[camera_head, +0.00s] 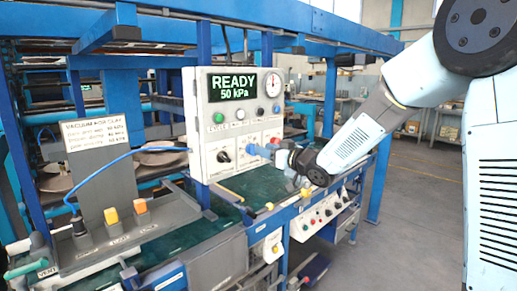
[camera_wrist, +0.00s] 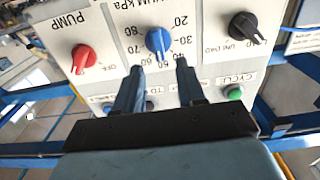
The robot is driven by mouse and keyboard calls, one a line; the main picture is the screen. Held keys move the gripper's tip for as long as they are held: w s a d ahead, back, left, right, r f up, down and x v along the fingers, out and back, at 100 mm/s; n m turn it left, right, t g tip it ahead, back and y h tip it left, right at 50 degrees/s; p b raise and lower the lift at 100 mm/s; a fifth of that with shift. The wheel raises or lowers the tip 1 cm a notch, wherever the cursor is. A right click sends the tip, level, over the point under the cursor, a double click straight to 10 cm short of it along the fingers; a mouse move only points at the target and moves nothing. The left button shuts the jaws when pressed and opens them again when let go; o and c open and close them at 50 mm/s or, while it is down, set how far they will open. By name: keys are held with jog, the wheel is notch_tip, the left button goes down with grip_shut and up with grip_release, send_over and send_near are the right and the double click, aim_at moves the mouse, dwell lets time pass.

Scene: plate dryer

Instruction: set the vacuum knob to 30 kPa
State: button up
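The control panel (camera_head: 203,110) has a green display (camera_head: 233,87) reading READY, 50 kPa. In the wrist view the panel appears upside down. The blue vacuum knob (camera_wrist: 158,40) sits in the middle of a printed kPa scale (camera_wrist: 181,41), where 20, 30, 70 and 80 can be read. Its pointer seems to face the 50 side, but the exact mark is hard to read. My gripper (camera_wrist: 161,64) is open, its two fingers just short of the blue knob and to either side of it. In the head view my gripper (camera_head: 268,151) is at the panel's lower right and hides part of it.
A red PUMP knob (camera_wrist: 83,57) and a black knob (camera_wrist: 243,27) flank the blue one. A green button (camera_wrist: 233,92) lies close by one finger. A round gauge (camera_head: 273,83) is at the panel's upper right. A sign (camera_head: 94,133) stands left, near a blue hose (camera_head: 120,160).

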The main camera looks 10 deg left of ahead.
aim_at(252, 149)
jog(key=shift+x, duration=2.05)
grip_shut()
